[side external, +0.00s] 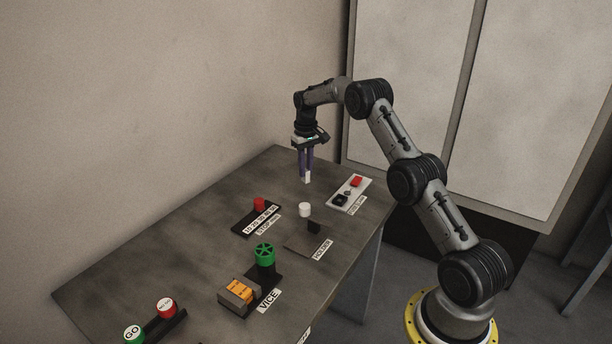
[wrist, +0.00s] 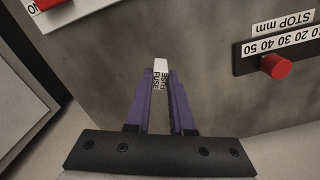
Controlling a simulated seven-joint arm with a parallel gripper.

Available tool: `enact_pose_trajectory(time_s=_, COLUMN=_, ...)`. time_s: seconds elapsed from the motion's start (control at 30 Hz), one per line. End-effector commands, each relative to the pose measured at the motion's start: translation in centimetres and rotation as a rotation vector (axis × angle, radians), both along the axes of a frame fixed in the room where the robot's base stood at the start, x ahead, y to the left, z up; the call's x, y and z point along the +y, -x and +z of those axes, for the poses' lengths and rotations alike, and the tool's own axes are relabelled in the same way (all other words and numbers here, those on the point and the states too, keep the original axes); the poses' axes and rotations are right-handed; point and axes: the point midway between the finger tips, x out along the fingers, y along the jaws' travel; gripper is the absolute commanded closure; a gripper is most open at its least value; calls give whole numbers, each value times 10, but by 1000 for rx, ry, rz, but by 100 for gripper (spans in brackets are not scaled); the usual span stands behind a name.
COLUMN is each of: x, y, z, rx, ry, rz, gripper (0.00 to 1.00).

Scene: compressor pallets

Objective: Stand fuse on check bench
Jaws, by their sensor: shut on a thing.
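The fuse is a small white block with "FUSE" lettered on it. In the wrist view the fuse (wrist: 161,66) is pinched between the purple fingers of my gripper (wrist: 160,82), its white end sticking out past the fingertips. In the side external view my gripper (side external: 306,171) points straight down over the far part of the table, with the fuse (side external: 306,178) upright at its tips. I cannot judge the gap between the fuse and the tabletop. No label reading "check bench" is legible; the grey table (side external: 190,250) carries all the stations.
A white panel (side external: 362,184) with red and black parts is right of my gripper. Table left of my gripper is clear.

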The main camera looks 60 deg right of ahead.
Motion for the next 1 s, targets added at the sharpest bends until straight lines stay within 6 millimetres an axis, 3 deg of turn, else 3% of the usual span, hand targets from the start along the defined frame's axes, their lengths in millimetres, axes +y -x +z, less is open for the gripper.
enact_pose_trajectory(time_s=0.17, x=1, y=1, z=-26, rx=4, ry=-2, rz=0, gripper=100)
enact_pose_trajectory(time_s=0.57, x=1, y=1, z=-31, rx=2, ry=-1, rz=0, gripper=100)
enact_pose_trajectory(time_s=0.6, x=1, y=1, z=-30, rx=2, ry=-1, rz=0, gripper=72)
enact_pose_trajectory(time_s=0.73, x=1, y=1, z=-30, rx=2, ry=-1, rz=0, gripper=49)
enact_pose_trajectory(time_s=1.0, x=1, y=1, z=-30, rx=2, ry=-1, rz=0, gripper=49)
